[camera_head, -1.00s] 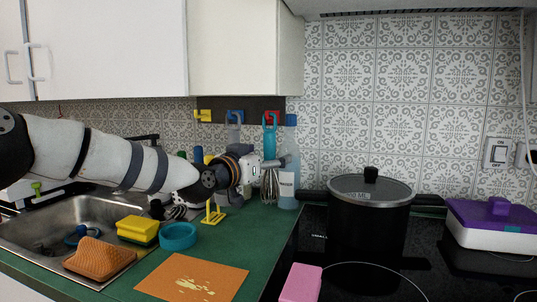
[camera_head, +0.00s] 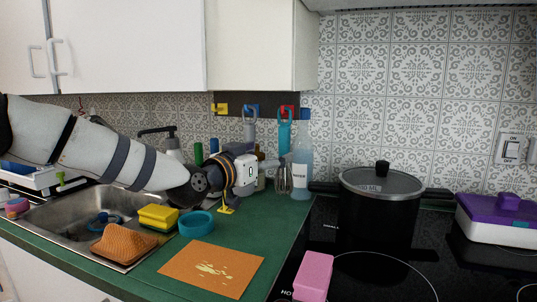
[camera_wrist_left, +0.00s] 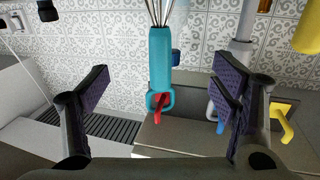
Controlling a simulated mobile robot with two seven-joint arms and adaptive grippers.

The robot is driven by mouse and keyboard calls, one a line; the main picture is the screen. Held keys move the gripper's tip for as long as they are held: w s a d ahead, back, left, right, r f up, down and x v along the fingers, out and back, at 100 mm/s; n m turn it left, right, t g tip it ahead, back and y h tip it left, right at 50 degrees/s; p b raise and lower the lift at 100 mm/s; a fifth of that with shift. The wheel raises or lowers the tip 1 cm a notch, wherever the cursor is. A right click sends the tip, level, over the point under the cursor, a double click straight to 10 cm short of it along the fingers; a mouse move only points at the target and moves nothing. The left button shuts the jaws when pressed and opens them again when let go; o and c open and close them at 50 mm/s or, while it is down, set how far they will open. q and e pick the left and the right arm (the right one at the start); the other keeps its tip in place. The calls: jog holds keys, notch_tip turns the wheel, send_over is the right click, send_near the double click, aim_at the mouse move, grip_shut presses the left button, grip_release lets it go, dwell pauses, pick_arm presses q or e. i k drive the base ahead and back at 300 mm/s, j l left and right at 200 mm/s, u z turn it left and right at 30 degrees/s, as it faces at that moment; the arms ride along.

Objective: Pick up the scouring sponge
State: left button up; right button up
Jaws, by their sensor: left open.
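The scouring sponge (camera_head: 158,217), a yellow block with a dark green underside, lies on the green counter by the sink's right edge in the head view. My left arm reaches across above the sink, and my left gripper (camera_head: 274,170) is beyond the sponge and to its right, by the hanging tools. In the left wrist view my left gripper (camera_wrist_left: 163,88) is open, its two dark pads wide apart. A whisk with a teal handle (camera_wrist_left: 159,60) shows in the gap; I cannot tell whether it lies between the pads or behind them. The sponge is not in that view.
A teal ring-shaped dish (camera_head: 196,224) stands right of the sponge, with an orange textured piece (camera_head: 123,243) to its left. An orange board (camera_head: 212,268) lies in front. A blue bottle (camera_head: 302,160), a black pot (camera_head: 378,215) and a pink block (camera_head: 313,276) are further right.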

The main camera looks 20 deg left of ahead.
aim_at(312, 281)
jog(key=k+j, duration=0.2)
jog(key=k, duration=0.3)
jog(key=k+j, duration=0.2)
jog(key=k, duration=0.25)
